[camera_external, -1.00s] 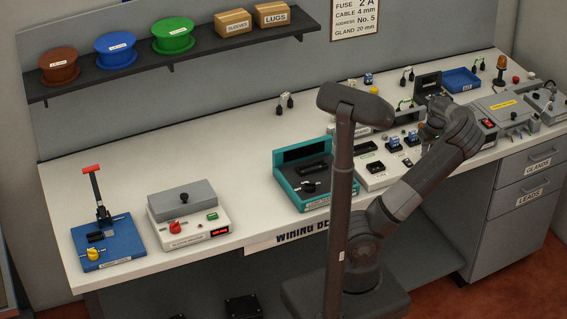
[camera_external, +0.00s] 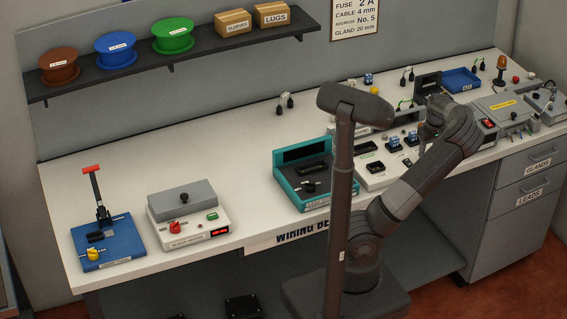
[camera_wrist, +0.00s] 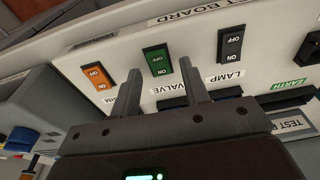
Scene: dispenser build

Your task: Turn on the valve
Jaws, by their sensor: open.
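In the wrist view, the green valve switch (camera_wrist: 157,61) sits on the sloped white face of the test board (camera_wrist: 204,46), above a VALVE label (camera_wrist: 167,88) that a finger partly covers. It is a rocker marked OFF and ON. My gripper (camera_wrist: 160,67) is open and empty, with its two fingers either side of the switch's ON end. I cannot tell whether they touch the panel. In the external view, my arm hides most of the board and the switch.
An orange switch (camera_wrist: 97,76) with a partly hidden label is left of the valve switch, and a black lamp switch (camera_wrist: 231,42) is right. A teal fixture (camera_external: 302,179) stands on the bench left of my arm. The bench (camera_external: 150,140) has clear room farther left.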

